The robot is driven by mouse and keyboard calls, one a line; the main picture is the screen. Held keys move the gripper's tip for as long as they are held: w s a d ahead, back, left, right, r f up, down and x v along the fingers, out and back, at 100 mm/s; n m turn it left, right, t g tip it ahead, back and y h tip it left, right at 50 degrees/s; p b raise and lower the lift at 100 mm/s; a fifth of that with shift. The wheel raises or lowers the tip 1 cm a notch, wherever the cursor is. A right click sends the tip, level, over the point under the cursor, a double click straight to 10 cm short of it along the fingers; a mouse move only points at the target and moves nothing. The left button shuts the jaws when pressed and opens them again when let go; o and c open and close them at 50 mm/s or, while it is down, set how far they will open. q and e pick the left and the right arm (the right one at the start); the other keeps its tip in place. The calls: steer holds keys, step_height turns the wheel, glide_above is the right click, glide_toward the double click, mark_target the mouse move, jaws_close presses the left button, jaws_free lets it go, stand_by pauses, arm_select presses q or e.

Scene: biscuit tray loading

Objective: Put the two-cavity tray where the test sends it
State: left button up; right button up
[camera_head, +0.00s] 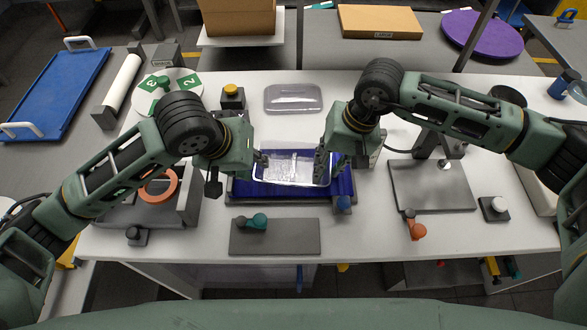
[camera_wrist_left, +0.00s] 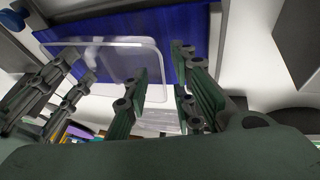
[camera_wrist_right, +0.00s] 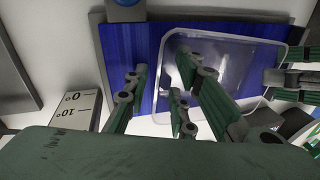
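The clear tray (camera_head: 290,182) lies over the blue plate (camera_head: 240,190) at the table's middle, with shiny reflections. Its two cavities are hard to make out. I cannot tell whether it rests on the plate. My left gripper (camera_head: 261,160) is at the tray's left end, and my right gripper (camera_head: 322,165) is at its right end. In the left wrist view the tray's rim (camera_wrist_left: 164,85) passes between the parted fingers of my left gripper (camera_wrist_left: 160,68). In the right wrist view the rim (camera_wrist_right: 159,75) passes between the parted fingers of my right gripper (camera_wrist_right: 162,68).
A block marked 0 and 10° (camera_wrist_right: 75,105) stands beside the blue plate. A clear lid-like piece (camera_head: 293,97) lies behind. A grey pad with a teal-knobbed lever (camera_head: 275,240) is in front.

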steer(key=shift+r, duration=0.25)
arm_select(q)
steer(key=v, duration=1)
steer(key=shift+r, duration=0.2)
arm_select(e)
steer(key=v, duration=1.1)
steer(key=shift+r, duration=0.25)
arm_select(q)
steer(key=shift+s, duration=0.15)
arm_select(e)
steer(key=shift+s+d+f, duration=0.1)
steer(key=shift+s, duration=0.05)
